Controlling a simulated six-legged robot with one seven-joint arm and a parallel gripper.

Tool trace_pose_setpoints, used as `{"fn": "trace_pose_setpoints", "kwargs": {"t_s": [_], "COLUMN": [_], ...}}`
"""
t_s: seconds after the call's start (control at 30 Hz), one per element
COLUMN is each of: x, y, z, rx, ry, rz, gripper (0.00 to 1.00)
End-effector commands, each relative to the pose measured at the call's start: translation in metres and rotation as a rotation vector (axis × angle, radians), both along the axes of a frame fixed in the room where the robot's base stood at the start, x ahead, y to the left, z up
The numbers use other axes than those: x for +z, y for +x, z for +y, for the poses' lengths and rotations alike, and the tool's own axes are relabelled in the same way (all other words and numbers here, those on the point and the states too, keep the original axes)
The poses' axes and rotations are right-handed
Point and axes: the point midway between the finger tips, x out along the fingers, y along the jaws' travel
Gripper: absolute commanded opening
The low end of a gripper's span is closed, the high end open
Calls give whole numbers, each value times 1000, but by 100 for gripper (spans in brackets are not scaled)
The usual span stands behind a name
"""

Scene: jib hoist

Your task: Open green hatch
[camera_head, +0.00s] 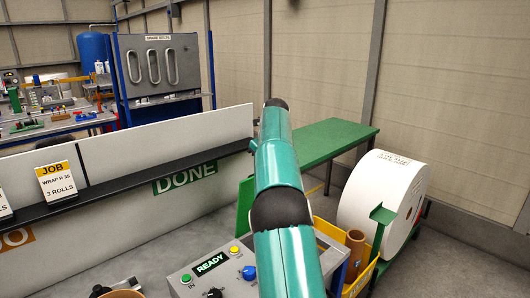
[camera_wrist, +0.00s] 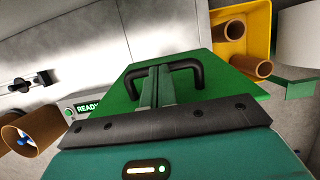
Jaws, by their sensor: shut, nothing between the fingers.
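The green hatch (camera_wrist: 232,84) is a flat green panel with a black bar handle (camera_wrist: 187,66) in the wrist view. My gripper (camera_wrist: 157,72) is in front of the handle, its two fingers together and nothing between them. The fingertips overlap the handle in the picture; I cannot tell whether they touch it. In the head view a green panel edge (camera_head: 243,207), likely the hatch, shows left of my arm, which hides the rest and my gripper. I cannot tell the hatch's angle surely.
A control panel with a READY display (camera_head: 210,264) stands beside the hatch. A yellow bin (camera_head: 361,279) holds brown tubes (camera_head: 355,246). A large white roll (camera_head: 382,203) stands on the right, with a green bench (camera_head: 335,138) behind. A long white barrier (camera_head: 165,155) runs left.

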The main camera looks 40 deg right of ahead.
Motion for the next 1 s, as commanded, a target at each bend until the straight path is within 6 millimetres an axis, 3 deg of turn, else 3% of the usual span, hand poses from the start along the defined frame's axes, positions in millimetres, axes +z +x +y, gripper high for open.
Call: {"fn": "trace_pose_setpoints", "kwargs": {"t_s": [0.3, 0.47, 1.0], "x": [64, 90, 111], "y": [-20, -29, -36], "z": [-4, -4, -4], "rx": [-2, -1, -2], "ry": [-9, -9, -9], "rz": [-9, -10, -10], "gripper": [0, 0, 0]}}
